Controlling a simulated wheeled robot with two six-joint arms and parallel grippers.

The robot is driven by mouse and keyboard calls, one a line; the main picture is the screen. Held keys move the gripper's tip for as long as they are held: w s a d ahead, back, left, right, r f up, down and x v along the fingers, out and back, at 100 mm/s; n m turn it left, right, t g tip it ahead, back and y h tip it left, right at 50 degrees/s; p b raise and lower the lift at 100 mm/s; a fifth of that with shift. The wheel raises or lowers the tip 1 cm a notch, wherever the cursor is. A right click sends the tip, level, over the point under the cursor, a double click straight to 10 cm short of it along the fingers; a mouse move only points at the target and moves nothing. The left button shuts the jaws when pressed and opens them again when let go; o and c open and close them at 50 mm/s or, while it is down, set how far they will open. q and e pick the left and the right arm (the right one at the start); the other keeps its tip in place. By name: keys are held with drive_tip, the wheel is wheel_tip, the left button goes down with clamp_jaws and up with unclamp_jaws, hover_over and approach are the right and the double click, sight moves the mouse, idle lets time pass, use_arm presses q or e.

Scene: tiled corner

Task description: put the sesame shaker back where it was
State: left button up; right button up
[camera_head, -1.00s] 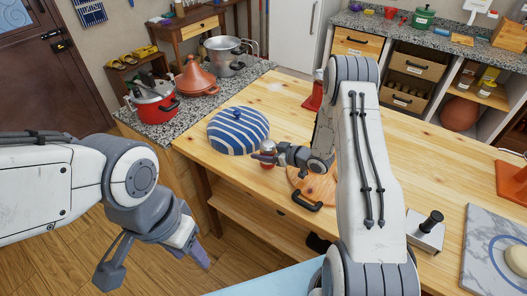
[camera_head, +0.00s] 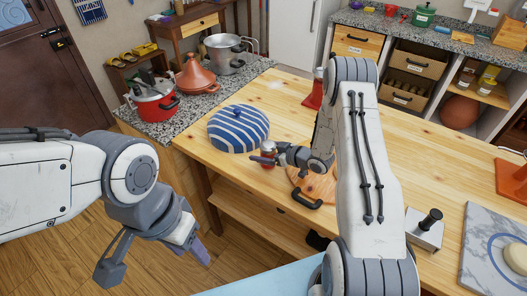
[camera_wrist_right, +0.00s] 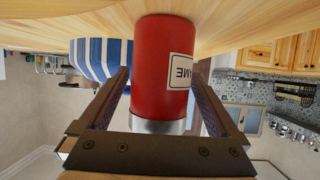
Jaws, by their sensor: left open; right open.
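The sesame shaker (camera_head: 268,147) is a red can with a silver cap, at the near-left edge of the wooden table (camera_head: 400,130), beside the blue-and-white striped dome (camera_head: 238,129). In the right wrist view, which is upside down, the shaker (camera_wrist_right: 162,65) stands between the fingers, its white label ending in "AME" partly visible. My right gripper (camera_head: 264,158) is open around the shaker; there are gaps beside both fingers in the wrist view. My left gripper (camera_head: 153,264) is open and empty, above the floor left of the table.
A round wooden board (camera_head: 320,187) with a black handle lies right of the shaker, under my right arm. A red pot (camera_head: 154,106) and a clay tagine (camera_head: 196,76) stand on the stone counter behind left. A marble slab (camera_head: 490,235) lies at the right.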

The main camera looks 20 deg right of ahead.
sight(271, 148)
drive_tip(key=b+v, duration=0.2)
drive_tip(key=v, duration=0.9)
drive_tip(key=shift+s+d, duration=0.15)
drive_tip(key=shift+s, duration=0.05)
drive_tip(key=w+a+r+h, duration=0.1)
drive_tip(key=w+a+r+g+h, duration=0.1)
drive_tip(key=a, duration=0.1)
drive_tip(key=shift+w+a+r+n+g, duration=0.2)
drive_tip(key=shift+w+n+g, duration=0.1)
drive_tip(key=shift+n, duration=0.1)
drive_tip(key=s+a+r+g+h, duration=0.2)
drive_tip(key=s+a+r+h, duration=0.2)
drive_tip(key=a+r, duration=0.3)
drive_tip(key=s+a+r+g, duration=0.1)
drive_tip(key=s+a, duration=0.3)
drive_tip(key=s, duration=0.5)
drive_tip(key=s+a+r+g, duration=0.2)
drive_tip(key=s+a+g, duration=0.1)
drive_tip(key=s, duration=0.6)
drive_tip(key=s+a+r+g, duration=0.1)
drive_tip(key=s+a+g, duration=0.2)
drive_tip(key=s, duration=0.6)
drive_tip(key=shift+s+a+r+h, duration=0.2)
drive_tip(key=shift+a+r+h, duration=0.15)
drive_tip(key=shift+a, duration=0.45)
drive_tip(key=shift+m, duration=0.3)
